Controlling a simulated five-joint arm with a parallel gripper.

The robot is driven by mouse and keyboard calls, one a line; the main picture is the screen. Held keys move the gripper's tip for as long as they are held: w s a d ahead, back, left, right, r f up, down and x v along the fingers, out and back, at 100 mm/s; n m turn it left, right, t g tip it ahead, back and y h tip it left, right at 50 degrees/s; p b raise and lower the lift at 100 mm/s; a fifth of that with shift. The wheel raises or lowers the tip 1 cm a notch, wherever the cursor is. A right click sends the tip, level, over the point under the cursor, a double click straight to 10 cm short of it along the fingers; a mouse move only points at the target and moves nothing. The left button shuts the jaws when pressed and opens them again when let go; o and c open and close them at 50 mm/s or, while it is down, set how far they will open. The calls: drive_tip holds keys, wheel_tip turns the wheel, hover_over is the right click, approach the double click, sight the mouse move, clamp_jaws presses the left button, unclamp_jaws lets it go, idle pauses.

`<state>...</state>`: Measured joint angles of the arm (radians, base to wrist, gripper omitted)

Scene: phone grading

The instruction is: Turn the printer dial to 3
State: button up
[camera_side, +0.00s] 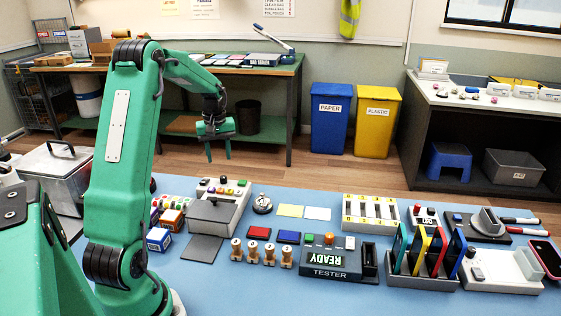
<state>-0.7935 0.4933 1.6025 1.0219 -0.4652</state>
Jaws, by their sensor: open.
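My gripper (218,150) hangs in the air in the upper left-middle of the side view. Its two fingers point down and stand apart with nothing between them. It is well clear of everything on the blue table. I cannot tell for sure which device is the printer, and no numbered dial is readable at this size. A pale device with coloured buttons and a grey panel (212,211) stands below the gripper. A white unit (505,270) with a small grey knob-like part (478,273) stands at the right front.
The black READY tester (330,262), wooden pegs (269,254), a rack of coloured phones (421,281) and a white slotted tray (370,224) crowd the blue table (330,300). A silver bell-like object (262,204) sits mid-table. The front middle is clear.

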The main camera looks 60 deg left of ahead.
sight(222, 176)
drive_tip(key=shift+f, duration=0.2)
drive_tip(key=shift+w+d+f, duration=0.1)
drive_tip(key=shift+f, duration=1.75)
drive_tip(key=shift+w+d+f, duration=0.1)
drive_tip(key=shift+f, duration=1.75)
drive_tip(key=shift+a, duration=0.1)
clamp_jaws()
